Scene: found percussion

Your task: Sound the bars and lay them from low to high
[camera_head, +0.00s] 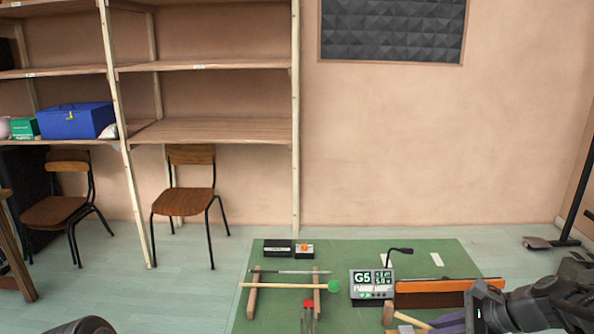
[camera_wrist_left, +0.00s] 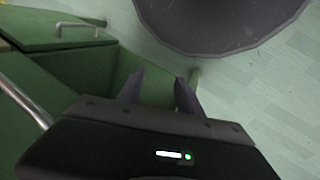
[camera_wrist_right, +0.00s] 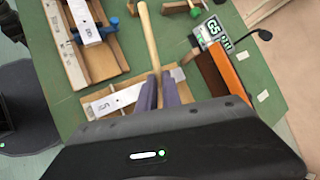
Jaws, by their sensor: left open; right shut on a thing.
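My right gripper (camera_wrist_right: 159,80) is shut on a pale wooden stick (camera_wrist_right: 149,38), which points away from it; its head is not seen. A thin grey bar (camera_head: 290,272) spans two wooden rails (camera_head: 252,298). A green-headed mallet (camera_head: 334,286) lies across the rails in front of it. The display (camera_head: 372,284) reads G5. My left gripper (camera_wrist_left: 160,85) is open and empty.
An orange-brown wooden piece (camera_head: 435,293) stands right of the display. A small black box (camera_head: 277,247) and an orange-topped one (camera_head: 304,248) sit at the back of the green table (camera_head: 340,252).

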